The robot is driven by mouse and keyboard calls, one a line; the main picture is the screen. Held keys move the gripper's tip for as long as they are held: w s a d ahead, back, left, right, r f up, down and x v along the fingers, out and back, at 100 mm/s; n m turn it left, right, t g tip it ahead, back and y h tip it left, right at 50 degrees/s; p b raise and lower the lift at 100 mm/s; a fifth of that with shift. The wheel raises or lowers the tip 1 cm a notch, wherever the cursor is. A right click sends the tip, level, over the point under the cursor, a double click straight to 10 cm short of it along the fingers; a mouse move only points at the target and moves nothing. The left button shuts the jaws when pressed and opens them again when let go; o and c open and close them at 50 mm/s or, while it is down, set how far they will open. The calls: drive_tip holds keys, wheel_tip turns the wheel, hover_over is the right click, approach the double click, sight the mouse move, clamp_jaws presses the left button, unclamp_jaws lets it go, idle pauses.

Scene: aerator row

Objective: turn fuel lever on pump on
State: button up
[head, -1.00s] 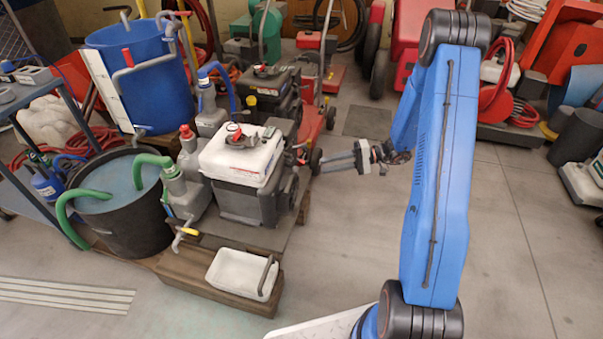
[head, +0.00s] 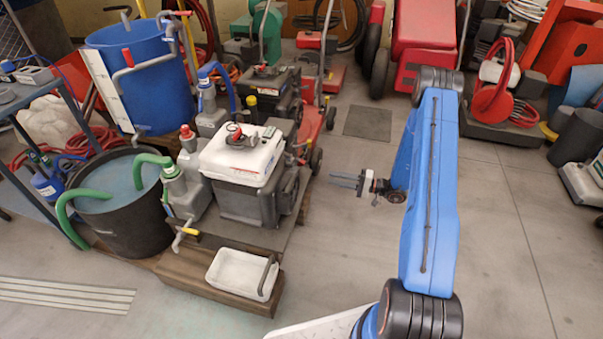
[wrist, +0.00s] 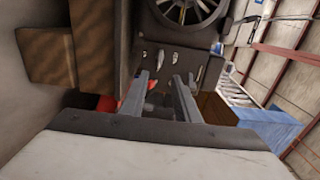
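The pump (head: 245,170) stands on a low wooden platform, with a white top and a dark engine body. In the wrist view, its dark engine side (wrist: 200,45) fills the upper middle, with a round slotted starter cover (wrist: 185,10). Below the cover are several small pale levers or marks (wrist: 160,58); I cannot tell which is the fuel lever or how it is set. My gripper (head: 332,181) is right of the pump, apart from it, pointing toward it. Its two fingers are parted and empty, and in the wrist view they (wrist: 162,92) point at the engine side.
A white tray (head: 228,270) sits on the platform's front end (head: 195,277). A black tub (head: 125,225) with green hoses and a blue barrel (head: 150,85) stand left. A red mower (head: 310,125) is behind the pump. The floor (head: 340,245) right of the platform is clear.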

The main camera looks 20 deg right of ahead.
sight(294, 170)
drive_tip(key=x, duration=1.5)
drive_tip(key=shift+a, duration=0.1)
drive_tip(key=shift+c, duration=0.2)
clamp_jaws()
